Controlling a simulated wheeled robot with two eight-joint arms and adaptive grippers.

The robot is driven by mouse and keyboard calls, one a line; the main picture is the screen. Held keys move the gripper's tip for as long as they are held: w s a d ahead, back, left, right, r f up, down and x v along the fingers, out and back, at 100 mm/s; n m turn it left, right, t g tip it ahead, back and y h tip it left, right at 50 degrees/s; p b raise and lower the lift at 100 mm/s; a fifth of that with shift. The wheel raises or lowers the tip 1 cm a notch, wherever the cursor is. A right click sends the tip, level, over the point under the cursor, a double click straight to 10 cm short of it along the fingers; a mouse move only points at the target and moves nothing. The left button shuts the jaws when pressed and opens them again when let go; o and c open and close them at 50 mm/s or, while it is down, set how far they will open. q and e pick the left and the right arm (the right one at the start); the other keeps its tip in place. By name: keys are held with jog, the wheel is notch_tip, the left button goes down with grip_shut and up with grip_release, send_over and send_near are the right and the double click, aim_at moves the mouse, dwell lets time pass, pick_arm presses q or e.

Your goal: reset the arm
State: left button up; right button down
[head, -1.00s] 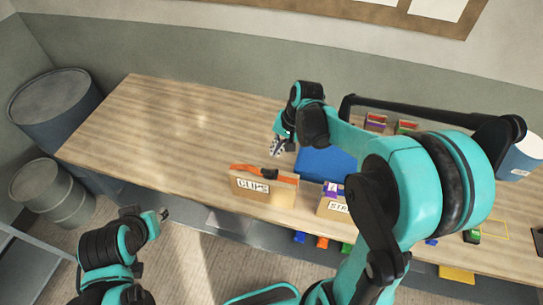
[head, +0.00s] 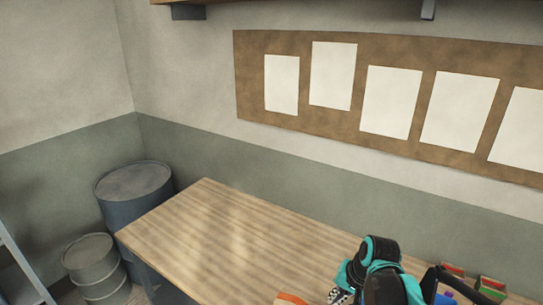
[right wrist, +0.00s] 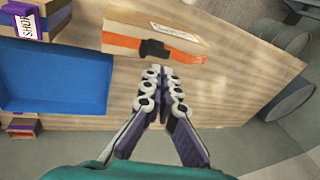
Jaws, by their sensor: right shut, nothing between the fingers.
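My right gripper (head: 340,295) shows at the bottom edge of the head view, over the wooden table, with my teal and black wrist beside it. In the right wrist view my right gripper (right wrist: 164,72) is shut and empty, its fingertips together. The fingertips appear just short of a cardboard box (right wrist: 190,27) with an orange thing and a black part along its side. I cannot tell the gap between them. My left gripper is out of view.
The wooden table (head: 215,235) is bare at its left end. A blue tray (right wrist: 55,75) and a labelled box (right wrist: 22,22) lie left in the right wrist view. Two drums, one dark (head: 134,185) and one grey (head: 92,262), stand left of the table. A paper board (head: 390,90) hangs behind.

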jog(key=s+f+n+t+h+b, duration=0.2)
jog(key=s+f+n+t+b, duration=0.2)
jog(key=s+f+b, duration=0.8)
notch_tip(320, 180, down, 3)
jog(key=n+b, duration=0.1)
jog(key=b, duration=0.2)
jog(key=shift+a+n+b, duration=0.3)
jog(key=shift+a, duration=0.1)
